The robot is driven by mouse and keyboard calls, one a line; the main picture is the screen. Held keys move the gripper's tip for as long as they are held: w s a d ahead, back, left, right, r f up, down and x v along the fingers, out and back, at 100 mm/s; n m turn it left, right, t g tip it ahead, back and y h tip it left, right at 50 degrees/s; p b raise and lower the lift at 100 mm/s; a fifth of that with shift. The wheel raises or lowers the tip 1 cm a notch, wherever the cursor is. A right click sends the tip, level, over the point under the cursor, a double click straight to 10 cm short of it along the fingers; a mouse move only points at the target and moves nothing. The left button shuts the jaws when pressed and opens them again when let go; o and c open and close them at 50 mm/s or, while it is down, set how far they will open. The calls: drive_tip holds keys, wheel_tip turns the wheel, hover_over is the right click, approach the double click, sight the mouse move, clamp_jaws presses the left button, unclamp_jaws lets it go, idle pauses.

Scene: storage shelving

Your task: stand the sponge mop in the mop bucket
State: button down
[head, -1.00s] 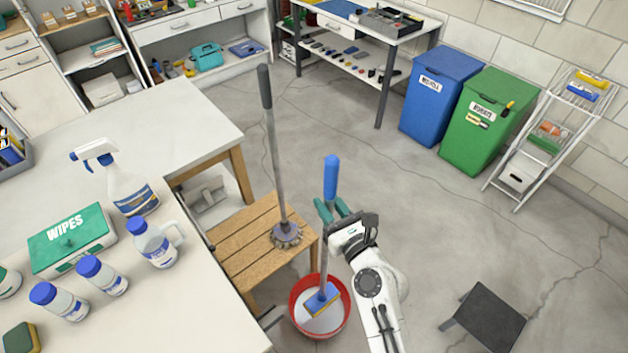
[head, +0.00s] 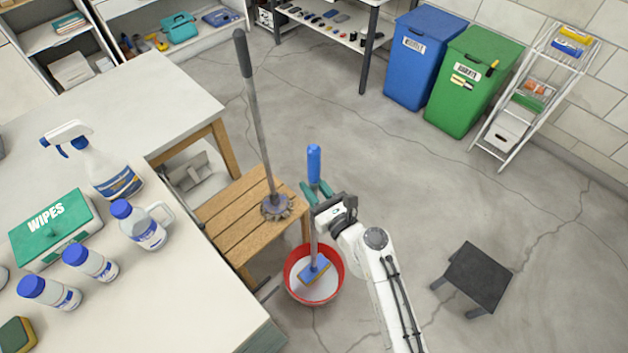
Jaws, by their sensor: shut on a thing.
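I cannot tell whether the head touches the bucket's floor. My gripper (head: 317,193), with green fingers, is shut on the shaft just below the blue grip. The bucket is on the floor beside the wooden bench, with a pale inside. Part of the shaft is hidden behind my gripper.
A second mop (head: 256,120) with a grey, stringy head stands on the wooden bench (head: 230,217). The white table (head: 190,290) with bottles and a wipes box is at the left. A dark stool (head: 479,276) stands at the right. The floor between the stool and bins is clear.

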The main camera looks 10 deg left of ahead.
wheel_tip(320, 180, down, 17)
drive_tip(key=b, duration=1.6)
drive_tip(key=shift+f+b, duration=0.75)
idle(0.6)
drive_tip(key=c, duration=0.8)
unclamp_jaws()
drive_tip(key=p+v, duration=0.1)
drive_tip(key=v, duration=1)
